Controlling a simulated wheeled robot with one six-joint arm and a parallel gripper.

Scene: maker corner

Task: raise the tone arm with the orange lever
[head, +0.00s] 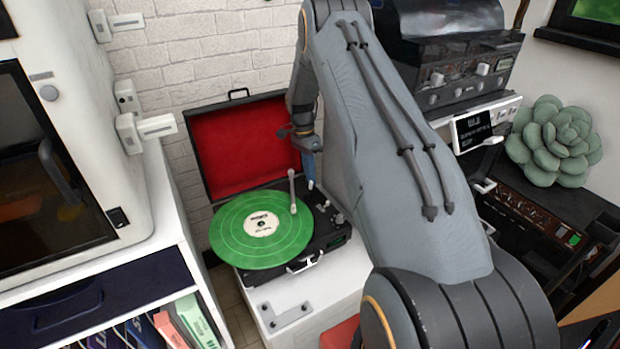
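An open record player (328,228) with a dark case stands on a white stand. Its raised lid (238,146) is lined in red. A green record (238,240) with a pale label lies on the platter. The pale tone arm (293,190) reaches over the record's right side; I cannot tell whether its tip touches. I cannot make out the orange lever; my arm and gripper cover part of that area. My gripper (310,172) points down over the player's back right, close to the tone arm's rear end. Its fingers are too small to read.
A white machine with a dark glass door (45,170) stands on a white shelf unit at the left. At the right are dark audio equipment (462,72), a small screen (472,130) and a green succulent (553,141). My arm blocks the middle.

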